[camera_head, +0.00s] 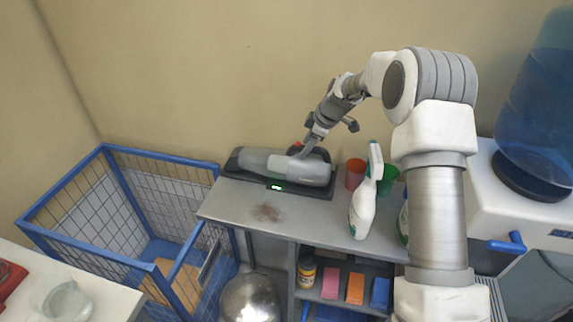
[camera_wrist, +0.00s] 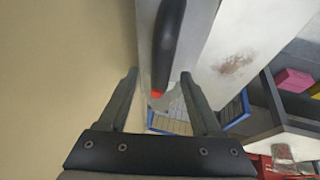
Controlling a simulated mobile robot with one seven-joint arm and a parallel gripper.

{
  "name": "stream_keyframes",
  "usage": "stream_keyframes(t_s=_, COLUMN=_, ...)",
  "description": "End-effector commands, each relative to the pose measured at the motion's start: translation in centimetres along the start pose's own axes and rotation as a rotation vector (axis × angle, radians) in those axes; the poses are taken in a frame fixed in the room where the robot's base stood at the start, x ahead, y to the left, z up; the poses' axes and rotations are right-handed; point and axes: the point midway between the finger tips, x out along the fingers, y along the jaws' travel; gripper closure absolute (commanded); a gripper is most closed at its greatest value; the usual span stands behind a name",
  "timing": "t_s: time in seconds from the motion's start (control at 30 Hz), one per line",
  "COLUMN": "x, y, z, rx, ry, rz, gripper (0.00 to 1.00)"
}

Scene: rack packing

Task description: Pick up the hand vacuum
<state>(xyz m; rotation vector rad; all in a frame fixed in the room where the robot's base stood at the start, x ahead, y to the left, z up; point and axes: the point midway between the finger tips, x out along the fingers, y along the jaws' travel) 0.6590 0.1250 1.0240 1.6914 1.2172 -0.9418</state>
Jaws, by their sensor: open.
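The hand vacuum (camera_head: 275,163) is grey and white and lies on its side along the back left of the grey worktop (camera_head: 235,205), close to the wall. It sits on a black base (camera_head: 277,186) with a small green light. My gripper (camera_head: 306,150) is open at its right end, by a dark handle part with a red spot. In the wrist view a dark handle part with a red tip (camera_wrist: 168,45) shows ahead, between the lines of my open fingers (camera_wrist: 158,82). I cannot tell whether the fingers touch it.
A red cup (camera_head: 355,173), a white spray bottle (camera_head: 365,205) and a green cup (camera_head: 388,178) stand to the right on the worktop. A brown stain (camera_head: 267,212) marks its front left. A blue wire cage (camera_head: 130,190) stands left; a shelf below holds coloured boxes (camera_head: 355,288).

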Motion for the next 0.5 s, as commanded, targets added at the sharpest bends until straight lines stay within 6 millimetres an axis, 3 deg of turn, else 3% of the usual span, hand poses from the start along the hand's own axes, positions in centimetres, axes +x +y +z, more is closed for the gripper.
stream_keyframes(t_s=0.13, x=-0.03, y=0.01, z=0.01, rx=0.000, ry=0.000, rz=0.000, gripper=0.38)
stream_keyframes(t_s=0.4, x=-0.06, y=0.01, z=0.01, rx=0.000, ry=0.000, rz=0.000, gripper=0.87)
stream_keyframes(t_s=0.5, x=-0.07, y=0.01, z=0.01, rx=0.000, ry=0.000, rz=0.000, gripper=1.00)
